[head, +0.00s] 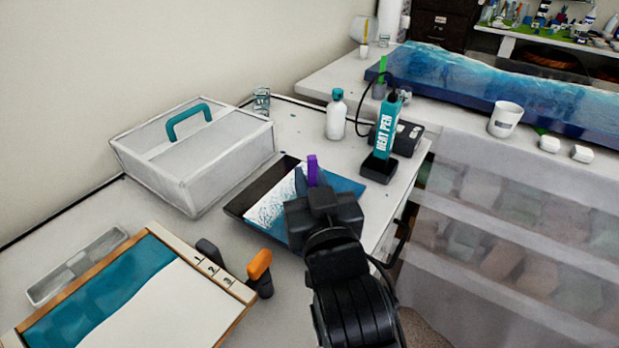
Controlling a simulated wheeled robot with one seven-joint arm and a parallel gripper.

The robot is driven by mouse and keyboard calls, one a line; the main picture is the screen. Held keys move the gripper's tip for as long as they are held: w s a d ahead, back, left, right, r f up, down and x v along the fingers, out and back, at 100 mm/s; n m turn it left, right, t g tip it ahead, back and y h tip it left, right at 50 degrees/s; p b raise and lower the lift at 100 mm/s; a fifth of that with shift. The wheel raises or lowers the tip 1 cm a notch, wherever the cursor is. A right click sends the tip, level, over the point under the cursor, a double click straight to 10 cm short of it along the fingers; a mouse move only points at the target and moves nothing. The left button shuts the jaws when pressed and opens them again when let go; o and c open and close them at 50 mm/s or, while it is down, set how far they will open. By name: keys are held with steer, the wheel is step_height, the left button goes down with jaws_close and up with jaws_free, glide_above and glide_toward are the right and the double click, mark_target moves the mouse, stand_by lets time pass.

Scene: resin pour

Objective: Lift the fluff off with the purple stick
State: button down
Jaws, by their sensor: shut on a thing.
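A purple stick (312,170) stands upright at my gripper (308,186), its top showing above the dark fingers. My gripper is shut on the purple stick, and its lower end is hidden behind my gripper. Behind and around my gripper lies a blue and white resin panel (345,185) on a black tray (240,208). My wrist covers the panel's near part. I cannot make out any fluff on the panel at this size, and I cannot tell whether the stick touches it.
A white box with a teal handle (195,155) stands left of the tray. A teal heat pen (385,130) in its stand and a white bottle (336,115) are behind. A framed teal and white panel (120,300) and an orange-handled tool (260,265) lie front left.

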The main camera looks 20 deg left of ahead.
mark_target(313, 164)
steer(key=shift+f+b, duration=0.35)
steer(key=shift+f, duration=0.1)
stand_by(1.1)
stand_by(0.3)
steer(key=shift+r+p, duration=2.45)
steer(key=shift+r, duration=0.6)
steer(key=w+d+b, duration=0.2)
steer(key=w+b, duration=0.1)
steer(key=w, duration=0.3)
steer(key=shift+s+d+f+b, duration=0.15)
steer(key=shift+f+b, duration=1.9)
steer(key=shift+f, duration=0.55)
steer(key=shift+f+b, duration=0.3)
steer(key=shift+f, duration=0.15)
